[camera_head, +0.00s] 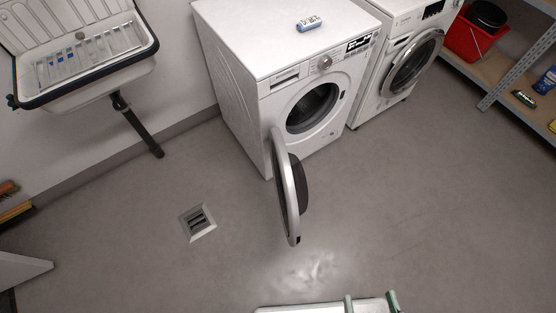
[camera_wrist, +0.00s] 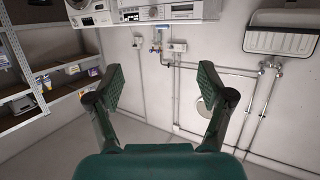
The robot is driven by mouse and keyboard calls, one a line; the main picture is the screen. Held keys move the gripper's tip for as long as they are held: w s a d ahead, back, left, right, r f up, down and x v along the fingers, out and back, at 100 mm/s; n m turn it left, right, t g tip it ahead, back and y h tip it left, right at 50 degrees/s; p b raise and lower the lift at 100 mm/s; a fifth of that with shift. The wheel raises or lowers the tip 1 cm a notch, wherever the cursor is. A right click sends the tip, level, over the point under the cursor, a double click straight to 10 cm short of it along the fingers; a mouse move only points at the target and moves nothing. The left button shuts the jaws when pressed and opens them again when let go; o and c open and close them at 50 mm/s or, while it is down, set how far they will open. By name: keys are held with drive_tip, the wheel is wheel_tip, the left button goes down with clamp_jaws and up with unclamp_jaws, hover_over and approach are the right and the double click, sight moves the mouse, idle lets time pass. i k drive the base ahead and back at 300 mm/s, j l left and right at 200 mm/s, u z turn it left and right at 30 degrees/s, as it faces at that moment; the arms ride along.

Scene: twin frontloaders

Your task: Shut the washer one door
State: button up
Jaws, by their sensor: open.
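The left washer (camera_head: 262,45) stands against the wall with its round door (camera_head: 287,190) swung wide open, jutting toward the front of the picture. Its dark drum opening (camera_head: 312,108) is exposed. The door is hinged at the left of the opening, and its free edge points toward the viewer. My gripper (camera_wrist: 161,88) is open and empty in the wrist view, with green fingers spread apart. The open door is not clearly visible between or touching the fingers there. Green tips show at the bottom edge of the head view, well apart from the door.
A second washer (camera_head: 405,62) stands to the right, its door closed. A small can-like item (camera_head: 309,23) lies on the left washer. A sink (camera_head: 85,60) hangs at left, a floor drain (camera_head: 198,222) lies below it. Shelving (camera_head: 512,85) is at right. The floor before the washers is clear.

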sight(290, 181)
drive_tip(key=k+j, duration=0.6)
drive_tip(key=i+j+u, duration=0.15)
drive_tip(key=j, duration=0.15)
drive_tip(key=i+j+u, duration=0.2)
drive_tip(key=k+j, duration=0.05)
drive_tip(key=k, duration=0.05)
